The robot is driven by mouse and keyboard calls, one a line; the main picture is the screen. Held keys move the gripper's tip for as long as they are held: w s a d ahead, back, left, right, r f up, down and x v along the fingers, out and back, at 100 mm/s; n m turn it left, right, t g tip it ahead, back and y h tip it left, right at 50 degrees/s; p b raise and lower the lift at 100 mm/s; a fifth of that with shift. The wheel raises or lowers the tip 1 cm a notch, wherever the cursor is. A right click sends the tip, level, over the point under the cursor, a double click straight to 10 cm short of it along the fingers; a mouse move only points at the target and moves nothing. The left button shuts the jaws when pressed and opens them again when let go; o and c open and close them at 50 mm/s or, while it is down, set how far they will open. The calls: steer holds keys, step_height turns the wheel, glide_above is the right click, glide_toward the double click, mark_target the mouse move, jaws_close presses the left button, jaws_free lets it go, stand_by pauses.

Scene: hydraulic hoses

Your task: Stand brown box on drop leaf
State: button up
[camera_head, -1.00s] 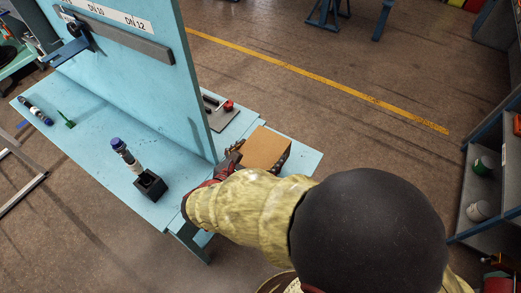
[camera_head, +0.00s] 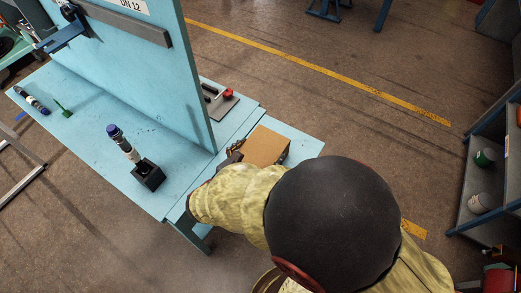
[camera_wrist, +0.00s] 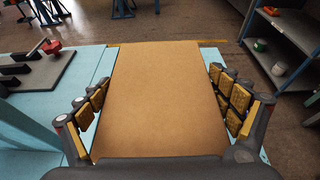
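The brown box (camera_head: 266,147) is at the right end of the light blue bench, over the drop leaf (camera_head: 303,143). My gripper (camera_wrist: 160,90) has one finger along each side of the box, and I take it as shut on it. The box fills the middle of the wrist view (camera_wrist: 160,85), its broad brown face toward the camera. My arm hides the near side of the box in the head view. I cannot tell whether its underside touches the leaf.
An upright blue panel (camera_head: 150,70) divides the bench left of the box. A grey plate with a red knob (camera_head: 227,93) lies behind it. A black holder (camera_head: 149,176) with a blue-capped fitting stands at the front. Shelving (camera_head: 480,190) is at the right.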

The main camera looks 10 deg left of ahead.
steer(key=shift+o, duration=1.1)
steer(key=shift+r, duration=0.1)
steer(key=shift+s+a+r, duration=0.1)
steer(key=shift+s+r, duration=0.05)
steer(key=shift+s, duration=0.05)
steer(key=p+v, duration=0.3)
steer(key=v, duration=0.8)
steer(key=shift+s+p, duration=0.25)
steer(key=shift+p, duration=0.15)
steer(key=shift+a, duration=0.1)
